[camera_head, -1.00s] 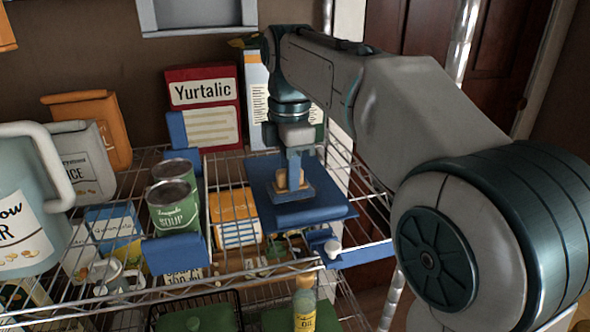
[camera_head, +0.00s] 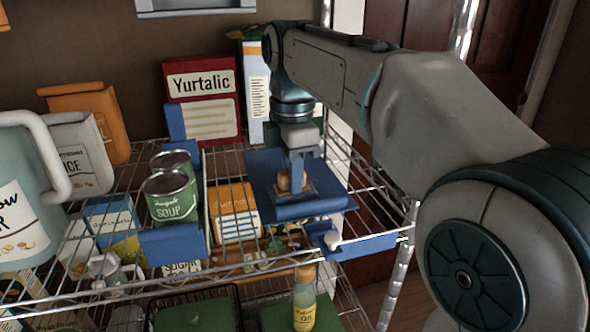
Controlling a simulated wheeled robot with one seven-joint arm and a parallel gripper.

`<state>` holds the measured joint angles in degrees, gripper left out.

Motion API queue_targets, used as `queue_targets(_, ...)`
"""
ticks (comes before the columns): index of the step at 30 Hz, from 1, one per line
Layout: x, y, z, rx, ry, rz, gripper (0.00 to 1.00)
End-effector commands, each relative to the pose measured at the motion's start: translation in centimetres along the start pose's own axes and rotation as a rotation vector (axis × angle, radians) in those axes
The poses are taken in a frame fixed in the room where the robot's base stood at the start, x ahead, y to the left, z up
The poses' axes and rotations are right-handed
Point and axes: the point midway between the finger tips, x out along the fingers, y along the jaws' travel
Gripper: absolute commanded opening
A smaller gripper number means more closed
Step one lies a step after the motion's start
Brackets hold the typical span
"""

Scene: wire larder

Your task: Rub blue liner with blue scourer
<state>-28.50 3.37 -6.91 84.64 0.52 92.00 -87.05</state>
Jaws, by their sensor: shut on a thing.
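My gripper (camera_head: 299,165) is shut on the blue scourer (camera_head: 291,182), a small block with a tan upper part and a darker base. It holds the scourer low over the middle of the blue liner (camera_head: 315,208). The scourer's underside appears to meet the liner, but the contact is hidden. The blue liner is a flat blue sheet on the right part of the upper wire shelf. My gripper and wrist cover part of its back.
Two green soup cans (camera_head: 171,196) stand left of the liner between blue dividers (camera_head: 172,244). A red Yurtalic box (camera_head: 203,103) stands behind. A blue bracket (camera_head: 352,243) with a white knob is at the front right edge. An oil bottle (camera_head: 304,305) stands below.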

Motion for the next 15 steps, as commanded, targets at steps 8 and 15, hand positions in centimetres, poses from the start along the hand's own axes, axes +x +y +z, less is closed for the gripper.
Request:
queue_targets(8, -0.04, -0.37, -0.02, 0.001, 0.000, 0.000, 0.03)
queue_targets(15, -0.17, 0.29, -0.01, 0.001, 0.000, -0.001, 0.03)
